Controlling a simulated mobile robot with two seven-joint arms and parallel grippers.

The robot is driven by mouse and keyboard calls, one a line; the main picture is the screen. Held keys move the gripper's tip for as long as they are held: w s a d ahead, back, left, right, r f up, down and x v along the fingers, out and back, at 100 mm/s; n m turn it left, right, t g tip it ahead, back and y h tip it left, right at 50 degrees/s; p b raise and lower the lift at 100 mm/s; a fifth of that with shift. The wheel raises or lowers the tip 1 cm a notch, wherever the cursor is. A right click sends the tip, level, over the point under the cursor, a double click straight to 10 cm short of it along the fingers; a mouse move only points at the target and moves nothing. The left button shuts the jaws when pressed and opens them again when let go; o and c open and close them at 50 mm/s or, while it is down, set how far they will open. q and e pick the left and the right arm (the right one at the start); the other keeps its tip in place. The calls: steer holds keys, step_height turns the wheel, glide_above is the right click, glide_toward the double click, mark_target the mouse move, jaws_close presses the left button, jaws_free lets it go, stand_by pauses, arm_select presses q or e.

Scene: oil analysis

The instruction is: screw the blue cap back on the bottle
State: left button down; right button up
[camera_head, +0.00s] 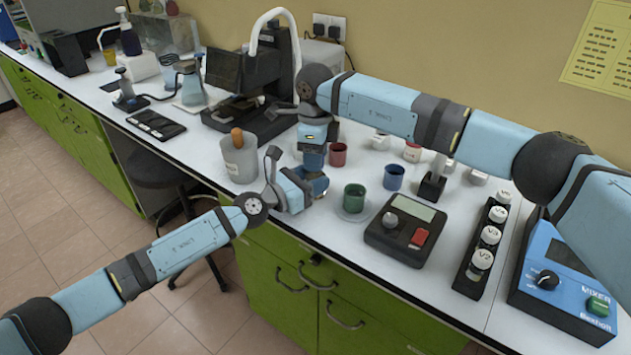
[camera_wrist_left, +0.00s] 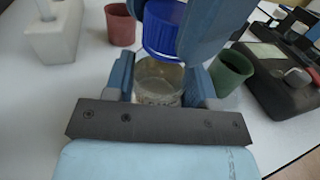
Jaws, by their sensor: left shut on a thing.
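The bottle (camera_wrist_left: 158,82) is a clear glass jar, seen in the left wrist view between the fingers of my left gripper (camera_wrist_left: 158,90), which is shut on it. The blue cap (camera_wrist_left: 164,28) is just above the bottle's mouth, between the fingers of my right gripper, which is shut on it. I cannot tell whether the cap touches the rim. In the head view my left gripper (camera_head: 312,184) is directly below my right gripper (camera_head: 314,155), over the white bench. There the bottle and cap are mostly hidden by the grippers.
A red cup (camera_head: 338,155), a blue cup (camera_head: 393,177) and a green cup (camera_head: 353,198) stand close to the right of the grippers. A grey-white container (camera_head: 240,160) stands left. A dark scale (camera_head: 404,232), a vial rack (camera_head: 470,272) and a blue mixer (camera_head: 560,290) are farther right.

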steer(key=shift+c, duration=1.2)
steer(key=o, duration=1.1)
step_height(320, 180, up, 12)
arm_select(q)
steer(key=shift+c, duration=1.9)
jaws_free()
